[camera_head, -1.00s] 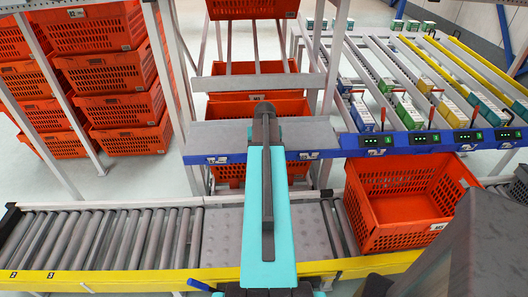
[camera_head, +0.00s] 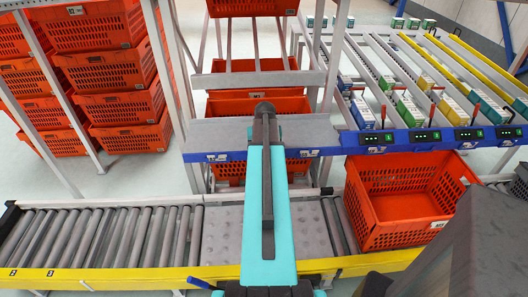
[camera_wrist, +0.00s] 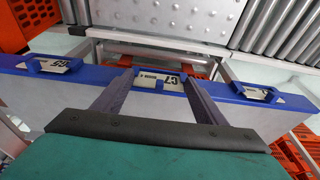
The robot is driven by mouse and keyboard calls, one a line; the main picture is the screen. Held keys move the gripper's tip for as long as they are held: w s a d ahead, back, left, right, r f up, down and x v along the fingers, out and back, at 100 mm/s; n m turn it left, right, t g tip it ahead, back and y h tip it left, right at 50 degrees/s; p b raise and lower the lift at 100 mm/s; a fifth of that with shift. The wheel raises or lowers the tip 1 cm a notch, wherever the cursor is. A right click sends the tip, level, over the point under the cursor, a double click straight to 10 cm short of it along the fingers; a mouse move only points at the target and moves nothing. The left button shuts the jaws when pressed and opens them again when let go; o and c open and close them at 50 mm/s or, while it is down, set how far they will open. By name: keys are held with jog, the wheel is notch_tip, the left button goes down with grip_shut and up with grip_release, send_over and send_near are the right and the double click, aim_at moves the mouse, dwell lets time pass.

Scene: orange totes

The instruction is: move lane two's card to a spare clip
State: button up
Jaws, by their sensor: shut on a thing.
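In the wrist view a blue rail carries several blue clips. A white card marked C7 (camera_wrist: 158,79) sits at the middle clip, between the fingertips of my gripper (camera_wrist: 158,82). My gripper is shut on this card, which is still at the rail. A second card (camera_wrist: 58,66) is in the clip to the left, and a third card (camera_wrist: 256,92) is in the clip to the right. In the head view my teal arm hides the gripper and the middle clip. Two cards show there on the blue rail (camera_head: 240,155), one either side of the arm. I cannot tell which lane is two.
An orange tote (camera_head: 400,208) stands at the right of the roller conveyor (camera_head: 100,235). Stacked orange totes (camera_head: 122,108) fill the left rack. Sloped lanes with small boxes (camera_head: 411,110) and green displays (camera_head: 420,136) lie at the right. The conveyor's left part is empty.

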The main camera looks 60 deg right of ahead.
jog(key=o, duration=0.8)
jog(key=shift+r, duration=0.2)
jog(key=shift+b+v, duration=0.95)
jog(key=shift+v, duration=5.75)
jog(key=shift+a, duration=0.2)
